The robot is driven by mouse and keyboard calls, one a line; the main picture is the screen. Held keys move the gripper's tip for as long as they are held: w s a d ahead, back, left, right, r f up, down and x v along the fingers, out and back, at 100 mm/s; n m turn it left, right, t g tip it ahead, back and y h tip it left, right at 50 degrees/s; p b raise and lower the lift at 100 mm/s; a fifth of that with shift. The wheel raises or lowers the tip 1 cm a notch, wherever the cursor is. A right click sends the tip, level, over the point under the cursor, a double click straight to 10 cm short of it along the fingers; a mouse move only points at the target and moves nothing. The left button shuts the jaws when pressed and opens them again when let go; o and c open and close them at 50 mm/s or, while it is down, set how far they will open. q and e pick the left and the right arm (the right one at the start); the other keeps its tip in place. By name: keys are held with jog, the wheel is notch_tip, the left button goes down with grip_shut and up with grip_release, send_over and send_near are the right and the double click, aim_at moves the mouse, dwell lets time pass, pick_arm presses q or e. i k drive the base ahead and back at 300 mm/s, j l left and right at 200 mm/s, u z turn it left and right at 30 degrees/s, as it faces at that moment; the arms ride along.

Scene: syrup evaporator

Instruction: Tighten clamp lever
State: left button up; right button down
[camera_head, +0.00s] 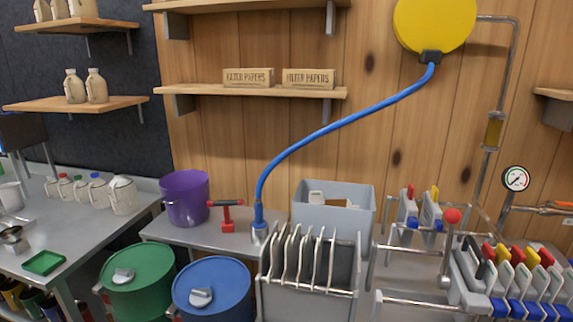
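A metal lever with a red ball knob (451,216) stands nearly upright at the lower right, and I take it for the clamp lever. Its shaft (446,255) rises from a grey block at the left end of a row of filter plates (520,285) with red, yellow, grey and blue parts. Metal rails run beside the plates. I cannot tell from this view how tight the plates are pressed. Neither of my grippers is in view.
A grey rack of plates (310,262) stands left of the lever, before a grey bin (333,212). A blue hose (325,132) runs down from a yellow disc (434,22). A pressure gauge (515,179) is at right. Green (138,262) and blue (212,268) drums stand lower left.

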aim_at(452, 217)
jog(key=l+u, duration=0.1)
jog(key=l, duration=1.4)
